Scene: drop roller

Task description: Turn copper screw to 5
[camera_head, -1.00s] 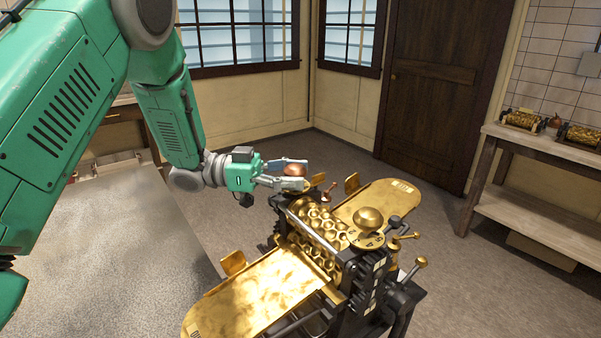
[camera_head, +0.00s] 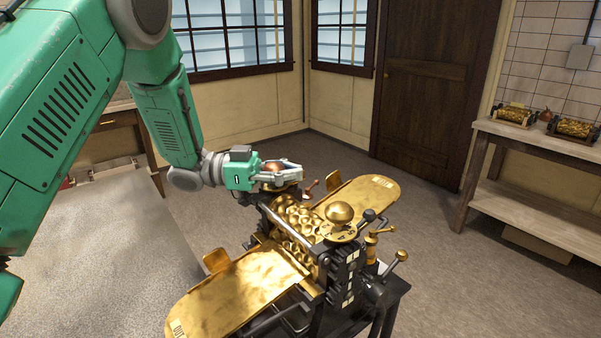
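The copper screw (camera_head: 272,165) is a round copper-coloured knob at the far left end of the brass roller machine (camera_head: 298,222). My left gripper (camera_head: 295,172) is at this knob, with its grey fingers around it. The fingers partly hide the knob, and I cannot tell whether they press on it. The dial under the knob is mostly hidden, so its number cannot be read. A brass knob (camera_head: 339,212) sits on a numbered dial at the machine's near right end. My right gripper is not in view.
Brass trays extend from the machine to the lower left (camera_head: 235,290) and upper right (camera_head: 362,200). A small copper-tipped handle (camera_head: 310,188) stands close right of my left gripper. A grey-topped table (camera_head: 110,250) is at left, and a wooden bench (camera_head: 540,140) at right.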

